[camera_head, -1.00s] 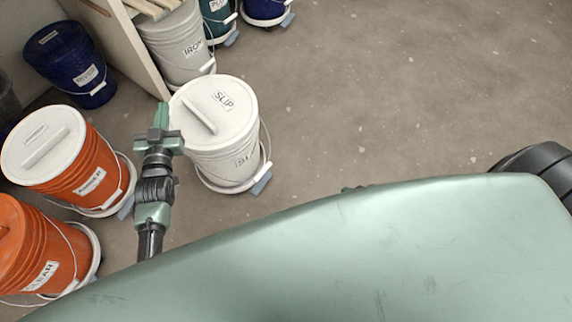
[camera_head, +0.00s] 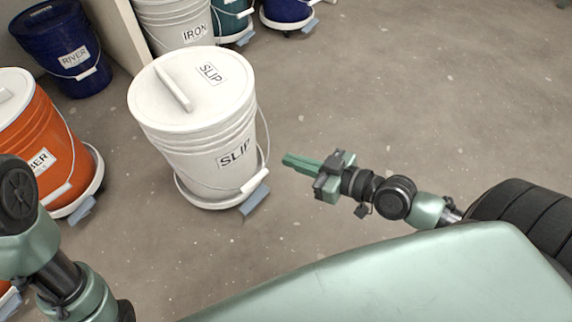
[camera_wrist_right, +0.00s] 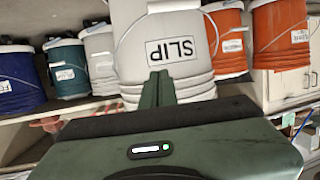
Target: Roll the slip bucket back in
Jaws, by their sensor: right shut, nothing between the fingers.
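The white slip bucket (camera_head: 190,120), lidded and labelled SLIP, stands upright on a low white round base with a blue-grey tab (camera_head: 255,200) on the open floor. Its wire handle hangs down at the front right. My right gripper (camera_head: 286,160) is shut and empty, just right of the bucket, its fingers pointing at it with a small gap. In the right wrist view the shut fingers (camera_wrist_right: 158,78) overlap the slip bucket's front wall (camera_wrist_right: 140,60), below its label. My left arm shows at the lower left of the head view, but its gripper is out of the picture.
An orange bucket (camera_head: 35,140) stands left of the slip bucket, on a similar base. A blue RIVER bucket (camera_head: 62,45) is behind it. A panel edge (camera_head: 118,40) and the grey IRON bucket (camera_head: 175,25) stand behind the slip bucket. Floor on the right is clear.

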